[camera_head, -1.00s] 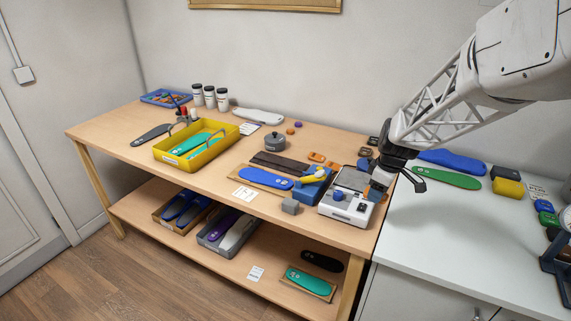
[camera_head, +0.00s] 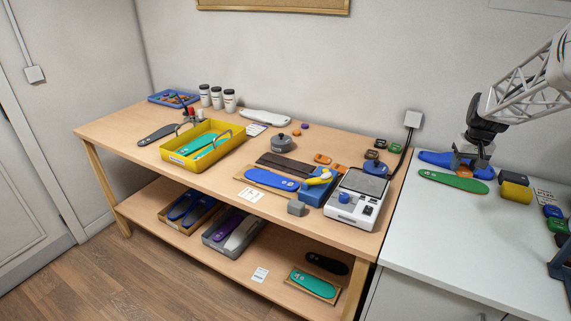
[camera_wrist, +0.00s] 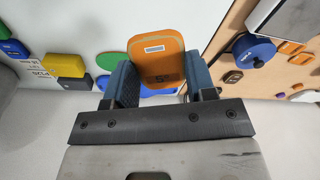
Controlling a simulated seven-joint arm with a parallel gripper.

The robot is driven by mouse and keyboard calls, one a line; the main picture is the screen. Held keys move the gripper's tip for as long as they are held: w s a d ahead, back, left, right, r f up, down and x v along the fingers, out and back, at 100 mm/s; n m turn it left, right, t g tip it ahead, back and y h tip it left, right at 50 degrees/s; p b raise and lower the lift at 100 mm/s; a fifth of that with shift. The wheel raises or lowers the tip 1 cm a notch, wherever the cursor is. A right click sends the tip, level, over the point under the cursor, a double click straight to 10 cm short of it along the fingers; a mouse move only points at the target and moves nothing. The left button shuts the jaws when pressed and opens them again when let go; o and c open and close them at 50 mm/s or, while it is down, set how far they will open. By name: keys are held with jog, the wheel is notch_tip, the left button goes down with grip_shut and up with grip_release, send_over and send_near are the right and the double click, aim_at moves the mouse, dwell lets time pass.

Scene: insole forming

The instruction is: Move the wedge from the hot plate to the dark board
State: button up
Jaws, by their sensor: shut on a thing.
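My gripper (camera_head: 470,166) is shut on an orange wedge (camera_wrist: 157,58), which fills the space between the fingers in the wrist view. In the head view they are over the white table at the right, by the blue and green insoles; the exact height is hard to tell. The hot plate (camera_head: 371,185), a white unit with a grey top and blue knob, stands at the wooden bench's right end, its top bare. The dark board (camera_head: 284,166) lies flat to its left, behind the blue insole.
A blue holder (camera_head: 316,190) with a yellow-handled tool stands between the dark board and hot plate. Other orange pieces (camera_head: 322,158) lie behind it. A blue insole (camera_head: 270,179) lies in front of the board. A yellow tray (camera_head: 176,158) is further left.

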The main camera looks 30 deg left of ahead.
jog(key=shift+w+r+m, duration=0.25)
jog(key=shift+w+m, duration=0.15)
jog(key=shift+w, duration=0.7)
jog(key=w+a, duration=0.2)
jog(key=a, duration=0.2)
jog(key=n+g+y, duration=0.1)
jog(key=n+g, duration=0.1)
jog(key=n, duration=1.3)
send_over(302, 168)
notch_tip(302, 168, down, 7)
jog(key=shift+d, duration=0.15)
jog(key=shift+w, duration=0.1)
jog(key=shift+f, duration=3.05)
jog(key=shift+f, duration=1.85)
